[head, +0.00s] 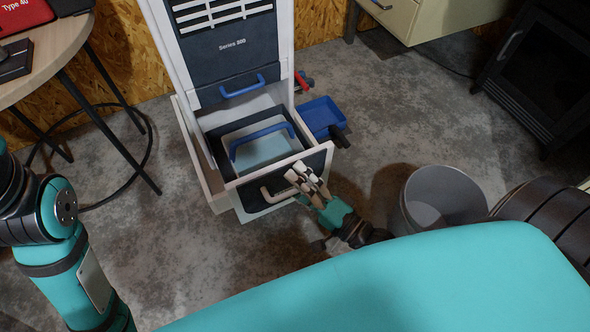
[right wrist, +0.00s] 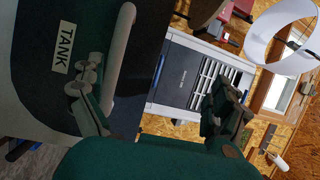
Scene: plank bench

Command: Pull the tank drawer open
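The tank drawer (head: 305,163) stands pulled out at the bottom of the white and dark machine, and a pale tank with a blue handle (head: 262,138) shows inside it. Its dark front has a light bar handle (head: 278,192). In the right wrist view the front carries a TANK label (right wrist: 63,47), with the bar handle (right wrist: 122,60) beside it. My right gripper (head: 312,183) is at the right end of the handle. Its fingers are spread wide in the right wrist view (right wrist: 155,100), one near the handle, with nothing between them. My left arm shows; its gripper is out of view.
The machine (head: 232,50) stands against a chipboard wall. A blue tray (head: 320,114) is at its right side. A grey bin (head: 440,195) stands right of my right gripper. A round table (head: 50,55) is at the left. The floor left of the drawer is clear.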

